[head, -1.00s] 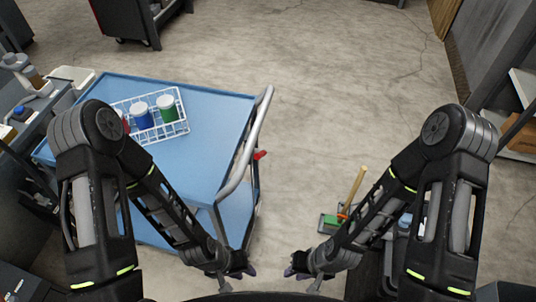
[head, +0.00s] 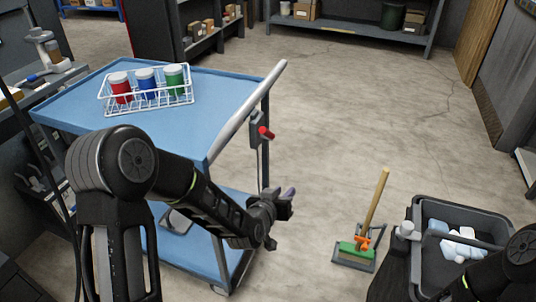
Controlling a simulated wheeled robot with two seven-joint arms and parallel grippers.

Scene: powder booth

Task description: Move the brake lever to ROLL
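The blue cart (head: 110,112) stands at left with a pale push handle (head: 248,108) along its right end. The red brake lever (head: 266,132) sticks out from a small grey housing (head: 256,131) below the handle. Its markings are too small to read. My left gripper (head: 286,200) is below and slightly right of the lever, beside the cart's end and apart from the lever. I see nothing in it, but its finger gap is not clear.
A white wire rack (head: 150,101) with red, blue and green jars sits on the cart's top. A green-headed broom and dustpan (head: 357,250) stand on the floor at right. A grey tub (head: 420,218) is at lower right. The floor between cart and broom is clear.

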